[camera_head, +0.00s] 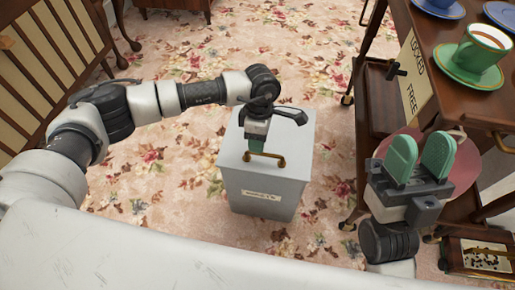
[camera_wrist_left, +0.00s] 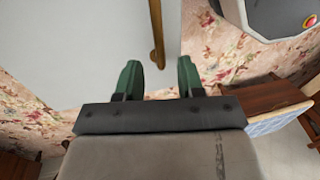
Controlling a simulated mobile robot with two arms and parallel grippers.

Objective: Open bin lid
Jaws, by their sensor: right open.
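The pale grey bin (camera_head: 262,192) stands on the carpet in the middle of the head view. Its flat lid (camera_head: 290,138) looks closed and carries a brass-coloured bar handle (camera_head: 268,157). My left gripper (camera_head: 256,147) is over the lid at the handle. In the left wrist view, its two green fingers (camera_wrist_left: 159,72) are apart, with the handle (camera_wrist_left: 156,30) in line with the gap between them; I cannot tell whether they touch it. My right gripper (camera_head: 419,152) is open and empty, fingers pointing up, at the right of the head view, away from the bin.
A wooden trolley (camera_head: 377,100) with a green cup (camera_head: 484,47) on top stands at the right, close to my right gripper. A pink round thing (camera_head: 462,165) shows behind that gripper. A slatted wooden bench (camera_head: 55,45) is at the left. Open flowered carpet surrounds the bin.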

